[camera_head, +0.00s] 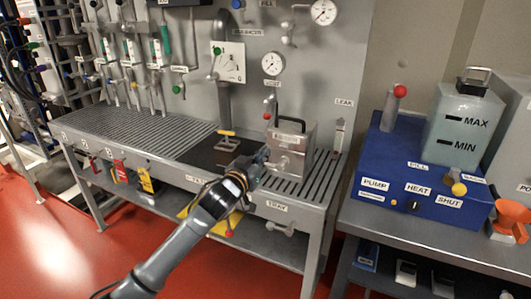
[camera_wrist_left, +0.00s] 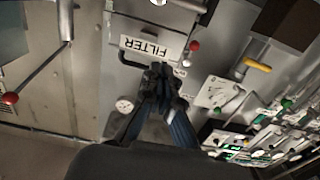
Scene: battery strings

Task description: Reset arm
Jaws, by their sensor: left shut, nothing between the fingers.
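My left arm reaches up from the bottom of the head view. My left gripper (camera_head: 264,157) is in front of the left side of a grey metal box (camera_head: 296,160) on the slatted bench. The fingers also show in the left wrist view (camera_wrist_left: 160,82), close together and empty. They overlap the lower edge of the FILTER label (camera_wrist_left: 153,46) in that view, beside a black handle (camera_wrist_left: 128,58). I cannot tell whether the fingers touch the box. My right gripper is not in view.
The bench (camera_head: 130,130) has a yellow-handled block (camera_head: 227,142) left of the box. Gauges (camera_head: 272,63) and valves line the wall panel behind. A blue unit (camera_head: 410,180) with a translucent tank (camera_head: 462,125) stands on the right table. The red floor (camera_head: 60,240) is clear at front left.

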